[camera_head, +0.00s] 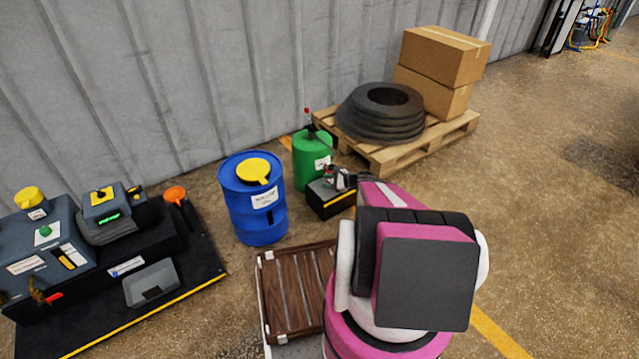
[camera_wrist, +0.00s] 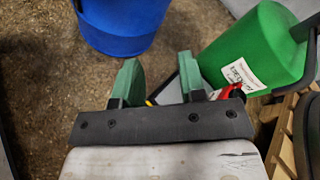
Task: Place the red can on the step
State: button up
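My gripper (camera_wrist: 160,75) is low beside the green canister, with its two green fingers apart and nothing seen held between them. It also shows small in the head view (camera_head: 341,178), over a low black block with a yellow edge (camera_head: 328,203). A small red thing (camera_wrist: 232,92) shows just right of the right finger in the wrist view, in front of the green canister. It is partly hidden, and I cannot tell whether it is the red can. I cannot tell whether the black block or a low brown slatted platform (camera_head: 288,292) is the step.
A blue drum (camera_head: 255,215) with a yellow lid stands left of the block. The green canister (camera_head: 312,160) stands behind it. A pallet (camera_head: 400,152) with tires (camera_head: 380,112) and boxes (camera_head: 440,55) is behind right. A machine (camera_head: 110,255) stands left. Floor at right is clear.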

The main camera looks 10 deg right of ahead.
jog(key=s+a+r+n+g+h, duration=0.4)
jog(key=s+a+r+n+g, duration=0.3)
jog(key=s+a+r+n, duration=0.45)
jog(key=s+r+n+h, duration=0.7)
jog(key=s+r+h, duration=0.1)
jog(key=s+r, duration=0.3)
jog(key=shift+s+d+g, duration=0.35)
jog(key=shift+s+g, duration=0.05)
jog(key=shift+s, duration=0.1)
